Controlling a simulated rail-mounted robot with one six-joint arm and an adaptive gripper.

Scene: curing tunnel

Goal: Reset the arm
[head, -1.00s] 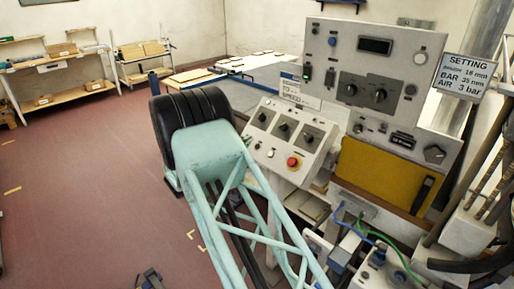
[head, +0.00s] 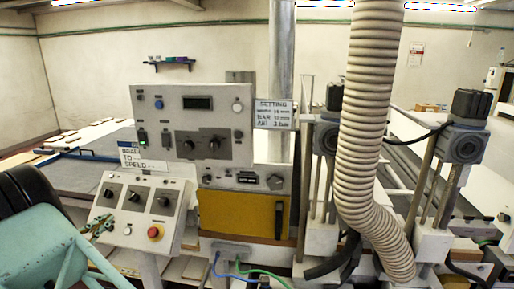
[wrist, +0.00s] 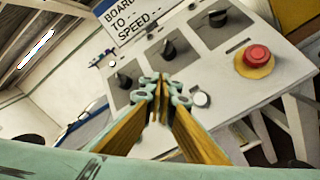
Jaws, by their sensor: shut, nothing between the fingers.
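My gripper (wrist: 161,92) is shut and empty in the wrist view, its teal and wooden-looking fingers meeting in front of a sloped control panel. In the head view my gripper (head: 98,225) shows small at the lower left, over the panel's left edge. The sloped control panel (head: 140,190) carries three black knobs and a red button (head: 155,231) on a yellow ring. The red button (wrist: 257,56) is to the right of the fingers in the wrist view. Whether the fingertips touch the panel cannot be told.
A ribbed hose (head: 368,120) hangs at centre right, near motor units (head: 462,145). Blue and green cables run low. Long tables (head: 80,150) lie behind at left.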

